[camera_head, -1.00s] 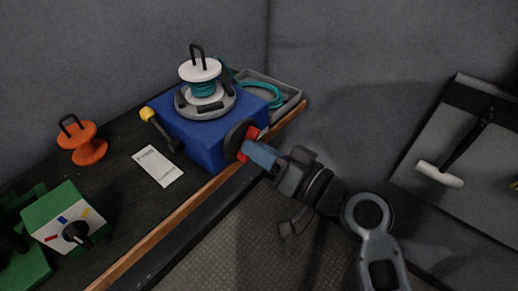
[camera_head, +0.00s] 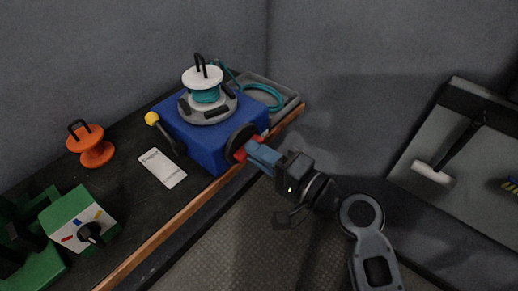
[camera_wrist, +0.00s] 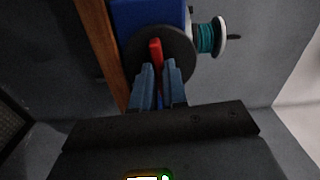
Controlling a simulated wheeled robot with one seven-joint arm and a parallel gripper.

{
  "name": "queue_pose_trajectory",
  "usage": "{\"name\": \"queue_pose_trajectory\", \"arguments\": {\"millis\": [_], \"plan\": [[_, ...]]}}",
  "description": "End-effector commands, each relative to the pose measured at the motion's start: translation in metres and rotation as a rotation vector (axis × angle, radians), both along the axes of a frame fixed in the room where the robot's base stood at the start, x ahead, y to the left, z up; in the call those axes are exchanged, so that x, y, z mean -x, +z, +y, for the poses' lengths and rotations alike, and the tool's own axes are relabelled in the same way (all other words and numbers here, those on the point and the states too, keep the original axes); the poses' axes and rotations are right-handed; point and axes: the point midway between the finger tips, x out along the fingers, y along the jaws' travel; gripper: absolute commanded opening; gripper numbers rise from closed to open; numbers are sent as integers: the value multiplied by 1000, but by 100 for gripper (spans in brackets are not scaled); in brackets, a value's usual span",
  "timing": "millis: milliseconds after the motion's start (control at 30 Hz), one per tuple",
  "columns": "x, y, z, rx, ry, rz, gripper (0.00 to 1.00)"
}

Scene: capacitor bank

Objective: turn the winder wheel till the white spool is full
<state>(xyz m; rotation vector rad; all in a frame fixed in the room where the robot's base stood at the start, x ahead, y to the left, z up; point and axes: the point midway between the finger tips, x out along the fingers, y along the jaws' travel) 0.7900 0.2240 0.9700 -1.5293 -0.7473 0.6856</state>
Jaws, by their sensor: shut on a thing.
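The winder is a blue box (camera_head: 205,142) on the dark bench, with a dark round wheel (camera_head: 236,137) on its front right side. A red grip bar (camera_head: 239,154) crosses the wheel; it also shows in the wrist view (camera_wrist: 155,48). My gripper (camera_head: 257,153) is shut on this red bar, its blue fingers (camera_wrist: 157,72) on either side of it. The white spool (camera_head: 203,76) stands on a grey round base on top of the box, with teal wire (camera_head: 205,95) wound on it. It shows side-on in the wrist view (camera_wrist: 222,36). Part of the wheel is hidden behind my fingers.
A grey tray (camera_head: 292,98) holding a teal coil is behind the winder. A yellow-knobbed lever (camera_head: 152,118) is at its left. A white label card (camera_head: 162,168), an orange spool (camera_head: 91,146) and a green dial box (camera_head: 80,222) lie leftward. A wooden edge (camera_head: 165,234) borders the bench front.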

Motion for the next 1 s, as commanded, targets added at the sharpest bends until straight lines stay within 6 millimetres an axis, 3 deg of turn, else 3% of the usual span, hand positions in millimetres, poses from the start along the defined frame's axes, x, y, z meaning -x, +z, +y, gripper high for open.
{"name": "queue_pose_trajectory", "arguments": {"millis": [733, 767, 1000], "plan": [[-1, -1, -1, -50, -3, 67, 0], [-1, -1, -1, -50, -3, 67, 16], [0, -1, -1, -50, -2, 65, 38]]}}
